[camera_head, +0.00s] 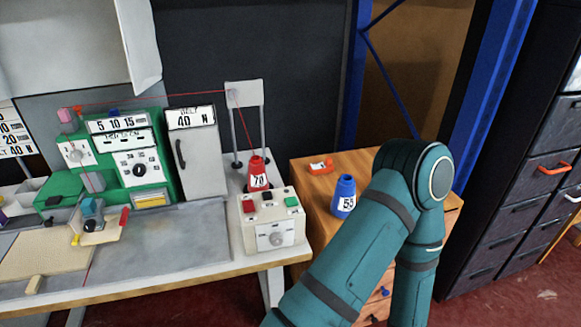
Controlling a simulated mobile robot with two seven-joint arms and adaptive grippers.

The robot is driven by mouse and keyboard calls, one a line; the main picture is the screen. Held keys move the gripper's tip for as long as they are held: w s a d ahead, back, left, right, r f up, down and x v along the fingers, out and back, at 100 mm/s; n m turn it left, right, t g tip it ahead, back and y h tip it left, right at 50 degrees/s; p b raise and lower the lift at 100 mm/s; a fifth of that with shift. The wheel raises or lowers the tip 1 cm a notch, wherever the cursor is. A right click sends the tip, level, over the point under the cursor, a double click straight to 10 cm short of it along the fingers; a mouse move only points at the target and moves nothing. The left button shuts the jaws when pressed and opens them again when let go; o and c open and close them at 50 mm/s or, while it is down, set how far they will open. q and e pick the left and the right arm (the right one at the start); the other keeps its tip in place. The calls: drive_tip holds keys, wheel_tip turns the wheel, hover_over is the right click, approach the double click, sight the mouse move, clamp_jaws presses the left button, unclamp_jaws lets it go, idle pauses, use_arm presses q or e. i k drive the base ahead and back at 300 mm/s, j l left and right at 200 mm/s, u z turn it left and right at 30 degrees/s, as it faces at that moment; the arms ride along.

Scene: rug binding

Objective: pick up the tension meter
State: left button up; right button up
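No object is clearly labelled as the tension meter. A small orange-red device with a pale part (320,166) lies on the wooden cabinet top, and I cannot tell for sure whether it is the meter. It lies behind and left of a blue cone marked 55 (344,193). My teal arm comes in from the bottom, bends at the right of the cabinet and goes back down. Its gripper is out of the frame. My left gripper is also not in view.
The wooden cabinet (302,173) stands right of the workbench (180,262). The bench holds a green machine (160,190), a red cone marked 70 (257,172) with red thread, and a button box (259,225). Dark drawers (505,215) stand at the right.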

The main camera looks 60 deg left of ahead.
sight(327, 166)
drive_tip(key=u, duration=1.7)
drive_tip(key=l, duration=0.1)
